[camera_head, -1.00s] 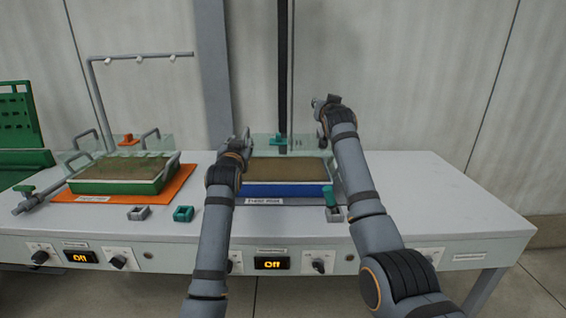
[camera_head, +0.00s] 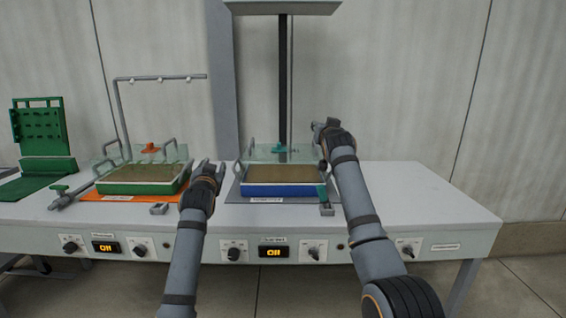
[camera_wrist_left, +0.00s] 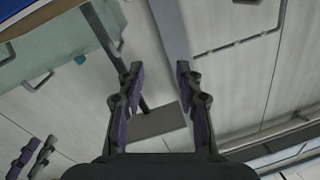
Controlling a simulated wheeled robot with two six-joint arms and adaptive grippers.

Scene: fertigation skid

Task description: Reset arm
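My left gripper (camera_head: 207,168) is raised between the green tray and the blue tray in the head view. In the left wrist view its two fingers (camera_wrist_left: 154,78) stand apart with nothing between them. My right gripper (camera_head: 320,130) is raised over the right side of the blue tray (camera_head: 283,190), largely hidden by its own wrist. Its two fingers also show, small and apart, at the lower left of the left wrist view (camera_wrist_left: 31,157). I see nothing held in it.
The green tray (camera_head: 140,188) sits on an orange mat (camera_head: 92,197) at the left. A grey column and black post (camera_head: 283,90) rise behind the bench (camera_head: 400,205). The bench's right end is clear. A green pegboard rack (camera_head: 40,130) stands far left.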

